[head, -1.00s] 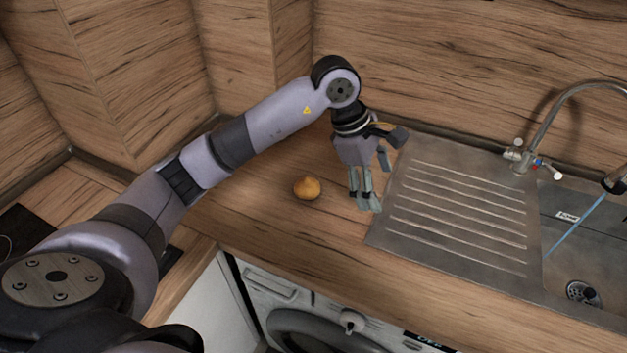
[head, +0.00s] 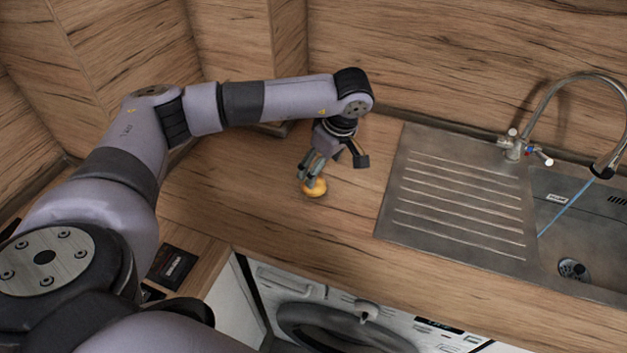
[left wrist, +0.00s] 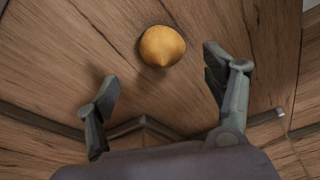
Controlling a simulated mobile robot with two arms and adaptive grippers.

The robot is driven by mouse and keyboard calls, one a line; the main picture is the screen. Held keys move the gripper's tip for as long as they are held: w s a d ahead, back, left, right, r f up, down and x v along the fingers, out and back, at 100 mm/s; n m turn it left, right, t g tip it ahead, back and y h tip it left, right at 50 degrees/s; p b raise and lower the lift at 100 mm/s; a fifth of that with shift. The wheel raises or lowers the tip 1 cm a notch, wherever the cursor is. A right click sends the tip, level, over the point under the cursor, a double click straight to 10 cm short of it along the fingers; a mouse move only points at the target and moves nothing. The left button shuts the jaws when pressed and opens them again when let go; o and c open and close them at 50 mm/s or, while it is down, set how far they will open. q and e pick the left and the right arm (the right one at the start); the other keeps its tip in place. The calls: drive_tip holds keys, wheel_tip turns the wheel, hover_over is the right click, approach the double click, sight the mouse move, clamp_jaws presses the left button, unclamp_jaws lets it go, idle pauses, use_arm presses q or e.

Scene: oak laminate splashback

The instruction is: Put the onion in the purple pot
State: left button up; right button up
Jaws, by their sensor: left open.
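The onion (head: 316,188) is round and golden-yellow and rests on the wooden counter, left of the sink's drainer. In the left wrist view the onion (left wrist: 162,46) lies just beyond my fingertips, between their lines and nearer the right finger. My left gripper (head: 307,180) is open and points down at the onion, partly in front of it in the head view. Its two spread fingers also show in the left wrist view (left wrist: 162,75), with nothing between them. No purple pot shows in any view. My right gripper is not in view.
A metal sink with a ribbed drainer (head: 455,198) and a tap (head: 540,115) is to the right. A washing machine (head: 340,315) stands below the counter's front edge. A dark panel (head: 172,267) lies at the lower left. The counter around the onion is clear.

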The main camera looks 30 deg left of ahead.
sight(319, 184)
use_arm(q)
drive_tip(key=shift+x, duration=1.25)
drive_tip(key=shift+a+f+p, duration=0.1)
drive_tip(key=shift+f+p, duration=0.15)
drive_tip(key=shift+p, duration=0.3)
drive_tip(key=p+x, duration=0.2)
drive_tip(key=x, duration=0.1)
drive_tip(key=shift+s+a+f, duration=0.15)
drive_tip(key=shift+f, duration=0.15)
drive_tip(key=shift+a+f, duration=0.1)
drive_tip(key=shift+f, duration=0.4)
drive_tip(key=c, duration=1.4)
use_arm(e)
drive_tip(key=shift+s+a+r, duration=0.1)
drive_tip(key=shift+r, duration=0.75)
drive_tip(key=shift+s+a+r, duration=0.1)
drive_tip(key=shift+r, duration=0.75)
use_arm(q)
drive_tip(key=shift+r, duration=0.1)
